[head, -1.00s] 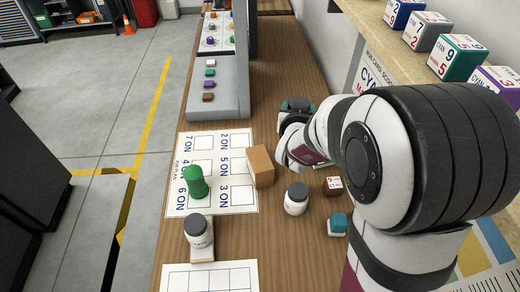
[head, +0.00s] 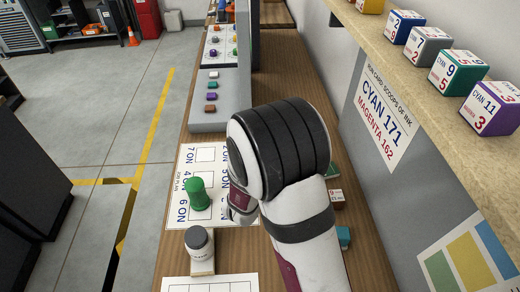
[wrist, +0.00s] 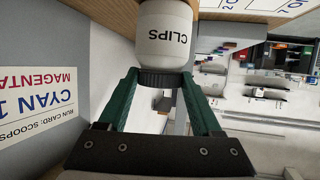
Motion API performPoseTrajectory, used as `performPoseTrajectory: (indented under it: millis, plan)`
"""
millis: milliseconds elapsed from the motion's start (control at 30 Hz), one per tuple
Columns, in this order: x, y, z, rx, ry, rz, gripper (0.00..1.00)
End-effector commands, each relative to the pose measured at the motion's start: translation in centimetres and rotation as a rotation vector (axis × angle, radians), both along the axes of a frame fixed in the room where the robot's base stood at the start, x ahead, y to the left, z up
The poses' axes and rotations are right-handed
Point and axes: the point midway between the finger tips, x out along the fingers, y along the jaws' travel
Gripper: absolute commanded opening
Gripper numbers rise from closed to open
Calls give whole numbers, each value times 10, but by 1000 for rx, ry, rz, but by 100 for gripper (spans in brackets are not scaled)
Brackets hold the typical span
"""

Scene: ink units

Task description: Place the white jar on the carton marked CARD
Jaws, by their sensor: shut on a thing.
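In the wrist view my gripper (wrist: 162,80) has its green fingers shut on the dark lid of a white jar (wrist: 165,35) marked CLIPS. The jar's base is cut off by the frame edge, so I cannot tell whether it touches the bench. In the head view my arm hides this jar and the fingertips. No carton marked CARD can be read now. A brown carton seen earlier beside the printed sheet is hidden behind my arm.
Another white jar (head: 198,238) with a grey lid stands on a pale block at the front left. A green peg-shaped piece (head: 198,193) stands on the numbered sheet (head: 182,160). Colored cubes line the shelf (head: 430,85) at right.

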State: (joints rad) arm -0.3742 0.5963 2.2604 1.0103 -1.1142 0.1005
Motion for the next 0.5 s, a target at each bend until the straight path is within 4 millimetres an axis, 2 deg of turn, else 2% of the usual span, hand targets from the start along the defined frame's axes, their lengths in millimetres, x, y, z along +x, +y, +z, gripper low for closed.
performPoseTrajectory:
  millis: [267, 300, 433, 500]
  plan:
    - [0, 0, -2, 0, -1, 0, 1]
    - [0, 0, -3, 0, -1, 0, 70]
    - [0, 0, -2, 0, -1, 0, 93]
    - [0, 0, -2, 0, -1, 0, 96]
